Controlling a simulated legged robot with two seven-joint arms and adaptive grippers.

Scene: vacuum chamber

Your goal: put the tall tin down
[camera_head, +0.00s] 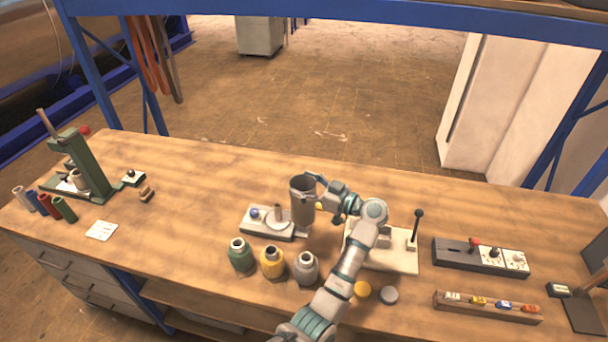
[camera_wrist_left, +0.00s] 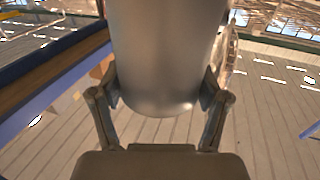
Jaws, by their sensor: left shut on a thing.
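The tall tin (camera_head: 302,208) is a grey metal cylinder with an open top, held upright over the middle of the wooden bench. My left gripper (camera_head: 317,190) is shut on it from the right, near its upper part. In the left wrist view the tin (camera_wrist_left: 165,50) fills the space between the two fingers (camera_wrist_left: 160,90), one on each side. In the head view the tin hides part of a small device behind it. I cannot tell how far its bottom is from the bench. My right gripper is not in view.
A pale device with a round plate (camera_head: 279,225) is just left of the tin. Green (camera_head: 240,256), yellow (camera_head: 272,263) and grey (camera_head: 306,269) bottles stand in front. A lever base (camera_head: 395,258) lies under my arm. The bench (camera_head: 200,195) is clear at back left.

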